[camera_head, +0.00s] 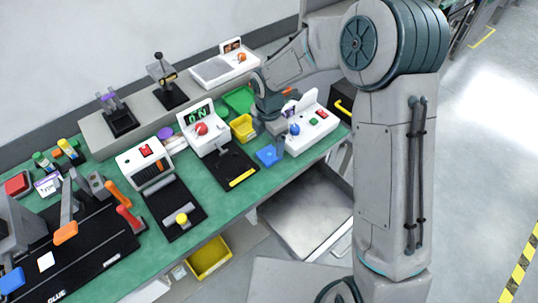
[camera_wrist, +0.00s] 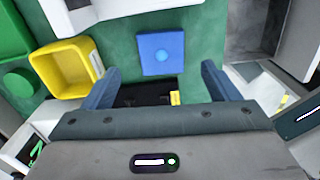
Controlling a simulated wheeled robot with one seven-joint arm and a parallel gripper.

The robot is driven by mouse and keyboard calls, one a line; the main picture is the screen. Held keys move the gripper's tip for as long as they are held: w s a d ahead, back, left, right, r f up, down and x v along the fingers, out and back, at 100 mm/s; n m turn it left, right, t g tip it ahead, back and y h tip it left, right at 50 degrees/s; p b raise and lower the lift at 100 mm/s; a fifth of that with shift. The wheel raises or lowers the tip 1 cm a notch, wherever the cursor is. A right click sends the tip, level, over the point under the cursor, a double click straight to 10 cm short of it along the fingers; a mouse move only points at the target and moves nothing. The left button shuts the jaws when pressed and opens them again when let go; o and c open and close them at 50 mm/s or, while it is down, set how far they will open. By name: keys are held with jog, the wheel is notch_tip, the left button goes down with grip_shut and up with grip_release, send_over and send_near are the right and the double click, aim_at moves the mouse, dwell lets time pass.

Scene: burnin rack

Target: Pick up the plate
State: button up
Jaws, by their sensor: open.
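A flat blue square plate (camera_wrist: 155,64) with a small lighter round spot in its middle lies on the green bench top. It also shows in the head view (camera_head: 266,157), near the bench's front edge. My gripper (camera_wrist: 162,80) is open and empty. In the wrist view its two blue-grey fingers are spread wide, and the plate lies beyond the tips, apart from them. In the head view my gripper (camera_head: 270,138) points down above the bench, close over the plate, and partly hides it.
A black fixture with a yellow bar (camera_head: 231,167) and a white box with a blue knob (camera_head: 314,123) flank the plate.

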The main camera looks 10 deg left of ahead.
aim_at(269, 154)
jog(key=shift+s+f+p, duration=0.1)
jog(key=shift+f+p, duration=0.35)
jog(key=shift+f, duration=2.4)
jog(key=c, duration=1.1)
